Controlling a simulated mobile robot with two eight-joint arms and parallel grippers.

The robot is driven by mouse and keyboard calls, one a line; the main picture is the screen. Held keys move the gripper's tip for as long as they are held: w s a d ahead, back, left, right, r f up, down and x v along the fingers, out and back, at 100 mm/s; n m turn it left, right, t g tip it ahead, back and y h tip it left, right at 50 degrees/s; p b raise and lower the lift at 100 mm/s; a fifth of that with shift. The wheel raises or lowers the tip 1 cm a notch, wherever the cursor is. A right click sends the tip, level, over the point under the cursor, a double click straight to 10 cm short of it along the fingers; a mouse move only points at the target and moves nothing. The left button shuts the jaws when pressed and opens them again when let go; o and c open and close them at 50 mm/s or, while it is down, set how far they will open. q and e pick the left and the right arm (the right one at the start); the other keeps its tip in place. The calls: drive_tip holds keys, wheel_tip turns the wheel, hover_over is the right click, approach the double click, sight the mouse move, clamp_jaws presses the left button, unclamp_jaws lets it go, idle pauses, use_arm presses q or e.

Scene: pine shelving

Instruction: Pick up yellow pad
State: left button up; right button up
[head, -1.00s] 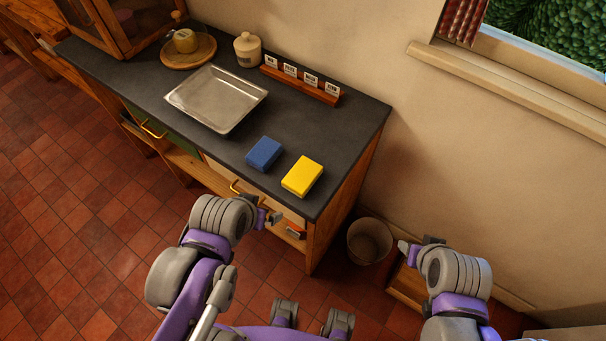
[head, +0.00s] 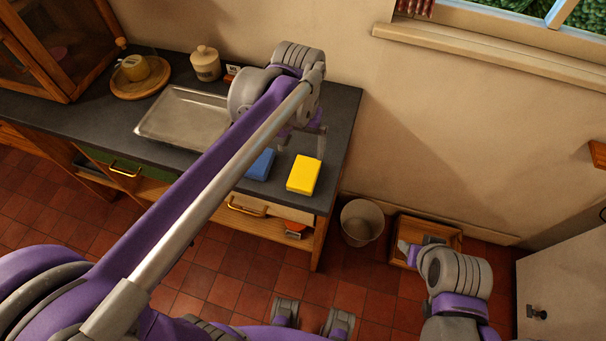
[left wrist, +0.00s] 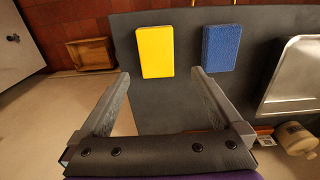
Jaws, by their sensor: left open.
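The yellow pad (head: 303,175) lies flat on the dark counter near its right end. It also shows in the left wrist view (left wrist: 155,52), ahead of the fingertips. A blue pad (head: 261,165) lies just left of it in the head view, partly hidden by my left arm; it shows fully in the left wrist view (left wrist: 220,47). My left gripper (head: 303,143) is over the counter behind the pads. In the left wrist view my left gripper (left wrist: 160,88) is open and empty, its fingers spread wider than the yellow pad. My right gripper (head: 405,250) is low at the right, its jaws unclear.
A metal tray (head: 160,118) sits on the counter left of the pads. A lidded jar (head: 205,64) and a wooden round board (head: 148,88) are at the back left. A bin (head: 362,222) and a wooden crate (head: 452,236) stand on the floor at the right.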

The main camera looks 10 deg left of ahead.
use_arm(q)
hover_over(304, 172)
wheel_tip(304, 172, down, 4)
drive_tip(key=shift+f, duration=0.25)
drive_tip(key=shift+f+b, duration=0.3)
drive_tip(key=shift+f, duration=2.8)
drive_tip(key=c, duration=1.3)
drive_tip(key=shift+r, duration=0.2)
wheel_tip(304, 172, up, 10)
drive_tip(key=shift+f+p, duration=0.15)
drive_tip(key=shift+p, duration=0.2)
